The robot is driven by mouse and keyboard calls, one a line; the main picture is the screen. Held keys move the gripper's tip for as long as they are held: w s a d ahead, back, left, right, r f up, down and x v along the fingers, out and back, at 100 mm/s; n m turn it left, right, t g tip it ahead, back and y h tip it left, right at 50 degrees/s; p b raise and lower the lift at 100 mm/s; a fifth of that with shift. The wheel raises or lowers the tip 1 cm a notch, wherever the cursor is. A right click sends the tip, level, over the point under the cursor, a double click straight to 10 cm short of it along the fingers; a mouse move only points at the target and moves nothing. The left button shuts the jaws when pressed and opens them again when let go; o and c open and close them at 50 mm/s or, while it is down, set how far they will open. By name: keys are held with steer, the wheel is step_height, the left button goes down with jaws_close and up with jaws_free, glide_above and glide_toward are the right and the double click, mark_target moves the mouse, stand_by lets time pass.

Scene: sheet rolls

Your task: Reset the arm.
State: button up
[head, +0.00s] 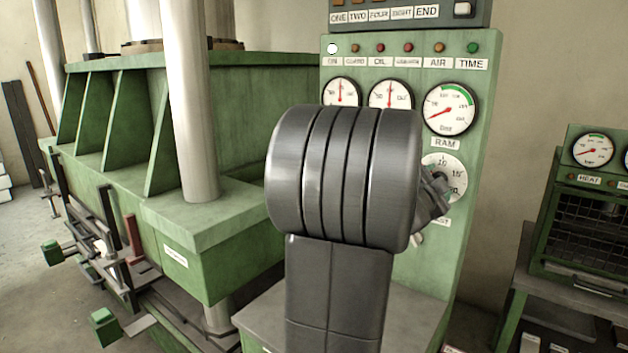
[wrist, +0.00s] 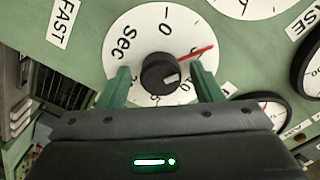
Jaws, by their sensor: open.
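My gripper (wrist: 162,80) is open, with one green finger on each side of a black knob (wrist: 165,74). In the wrist view there is a gap at the left finger; the right finger is close to the knob, and I cannot tell if it touches. The knob sits at the centre of a white dial (wrist: 130,30) marked "Sec", with a red pointer aimed to the right. In the head view my gripper (head: 438,188) is at the lower right of the green panel, in front of the white dial (head: 456,165). My arm hides part of the panel.
The green control panel (head: 400,55) bears gauges, lamps and a row of switches at its top. A large green press (head: 110,130) stands at left. A bench with a green heater box (head: 590,185) stands at right. A "FAST" label (wrist: 62,22) lies beside the dial.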

steer(key=n+p, duration=0.1)
steer(key=n, duration=0.3)
steer(key=s+a+n+p, duration=0.1)
steer(key=n+p, duration=0.1)
steer(key=n, duration=0.2)
steer(key=n+p, duration=0.1)
steer(key=n, duration=0.2)
steer(key=shift+s+a+n+p, duration=0.15)
steer(key=shift+n+p, duration=0.2)
steer(key=shift+n, duration=0.05)
steer(key=shift+r, duration=0.1)
